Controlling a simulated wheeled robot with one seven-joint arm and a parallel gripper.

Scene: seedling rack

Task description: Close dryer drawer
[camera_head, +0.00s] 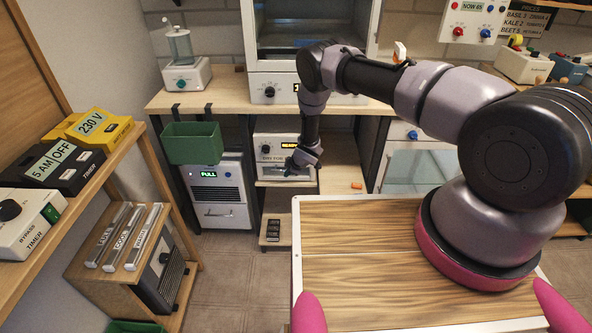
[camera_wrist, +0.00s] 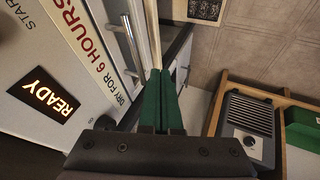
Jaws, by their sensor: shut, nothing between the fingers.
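The dryer (camera_head: 270,146) is a white box with a lit amber READY display, on the lower shelf below the counter. Its front also fills the left of the wrist view, with the READY display (camera_wrist: 47,101) and red "6 HOURS" lettering. A pale drawer (camera_head: 268,173) shows under the dryer's panel, partly hidden by my gripper. A silver bar handle (camera_wrist: 131,48) shows in the wrist view; how far the drawer stands out is unclear. My gripper (camera_head: 292,172) hangs in front of the drawer. Its green fingers (camera_wrist: 162,80) are shut and empty, close beside the handle; contact cannot be told.
A green bin (camera_head: 192,143) hangs from the counter edge, left of the dryer. A dark small tray (camera_head: 273,229) sits low in front. An orange piece (camera_head: 356,185) lies on the shelf to the right.

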